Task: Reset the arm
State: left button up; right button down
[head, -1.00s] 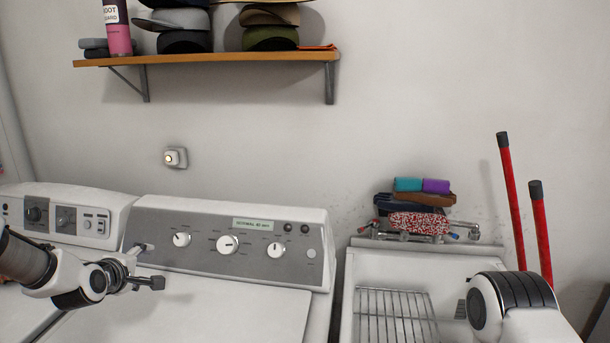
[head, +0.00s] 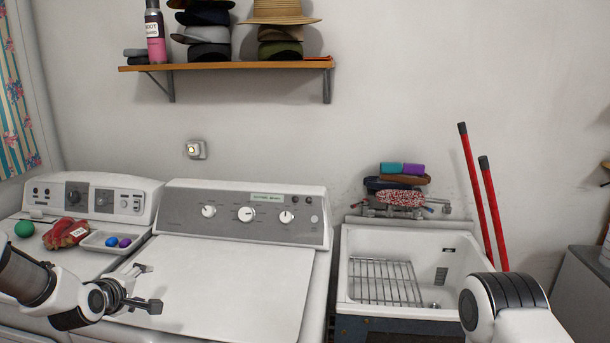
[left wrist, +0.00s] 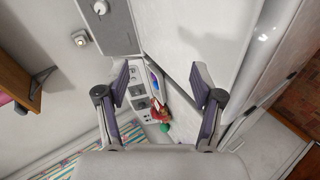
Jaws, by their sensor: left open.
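My left gripper (head: 150,287) comes in from the left in the head view. It is open and empty, in front of the white washer (head: 230,270) with the grey dial panel. In the left wrist view my left gripper (left wrist: 160,80) shows its two fingers spread apart, with nothing between them up close. Part of my right arm shows at the lower right of the head view, in front of the utility tub (head: 346,270). My right gripper is out of frame.
A wire rack (head: 385,282) sits in the tub. Folded cloths (head: 400,178) are piled behind it, and red handles (head: 475,190) lean right. A second machine (head: 100,195) at left holds a green ball (head: 24,229), a red item (head: 66,233) and a small tray (head: 105,247).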

pick_arm(q)
jog(key=shift+m+g, duration=0.8)
jog(key=shift+m, duration=0.1)
jog(key=d+f, duration=0.1)
jog(key=f, duration=0.1)
jog(key=s+f, duration=0.1)
jog(key=f, duration=0.2)
jog(key=s+d+f, duration=0.1)
jog(key=f, duration=0.1)
jog(key=shift+d+f, duration=0.15)
jog(key=shift+d, duration=0.2)
jog(key=s+d+f+m+g, duration=0.3)
jog(key=s+f, duration=0.5)
jog(key=s+d+f+m+g, duration=0.2)
jog(key=s+d+f+m, duration=0.1)
jog(key=s+f, duration=0.5)
jog(key=s+d+f+m+g, duration=0.1)
jog(key=s+f+m+g, duration=0.1)
jog(key=s, duration=0.9)
jog(key=s+d+f+m+g, duration=0.2)
jog(key=s+f+m, duration=0.3)
jog(key=s, duration=0.6)
jog(key=shift+s+f+g, duration=0.15)
jog(key=shift+f+g, duration=0.15)
jog(key=shift+g, duration=0.4)
jog(key=shift+d, duration=0.1)
